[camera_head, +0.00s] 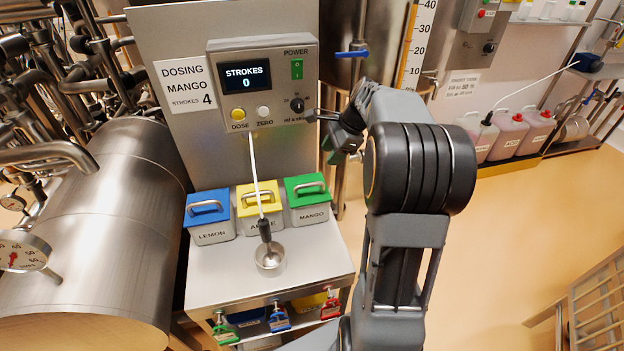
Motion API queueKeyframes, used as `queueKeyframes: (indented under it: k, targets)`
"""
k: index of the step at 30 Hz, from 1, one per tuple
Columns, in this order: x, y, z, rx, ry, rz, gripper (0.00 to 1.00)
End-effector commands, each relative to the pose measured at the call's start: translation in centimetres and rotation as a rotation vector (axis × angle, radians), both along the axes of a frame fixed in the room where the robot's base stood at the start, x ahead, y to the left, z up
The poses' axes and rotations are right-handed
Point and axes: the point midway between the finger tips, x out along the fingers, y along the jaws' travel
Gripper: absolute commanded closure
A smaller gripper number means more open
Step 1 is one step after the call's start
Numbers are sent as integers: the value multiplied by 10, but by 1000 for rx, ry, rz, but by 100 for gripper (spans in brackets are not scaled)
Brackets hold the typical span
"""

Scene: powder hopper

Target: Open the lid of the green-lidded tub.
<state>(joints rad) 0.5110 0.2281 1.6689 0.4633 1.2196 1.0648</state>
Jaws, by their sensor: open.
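The green-lidded tub (308,215) stands at the right end of a row of three tubs on the steel bench. My gripper (325,138) is open and empty. It is in front of the right side of the dosing box, above the green lid in the picture and apart from it. The fingertips are small and dark, partly hard to make out against the steel behind.
A blue-lidded tub (211,231) and a yellow-lidded tub (246,223) stand to the left. The dosing box (220,70) reads STROKES 0. A steel tank (90,240) flanks the bench.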

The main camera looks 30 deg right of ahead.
Motion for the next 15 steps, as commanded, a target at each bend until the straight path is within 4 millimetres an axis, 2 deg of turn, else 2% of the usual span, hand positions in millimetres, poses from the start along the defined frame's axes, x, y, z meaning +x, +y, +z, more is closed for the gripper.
queueKeyframes:
  k: [15]
  targets:
    - [24, 34, -85, 4, 5, 2, 58]
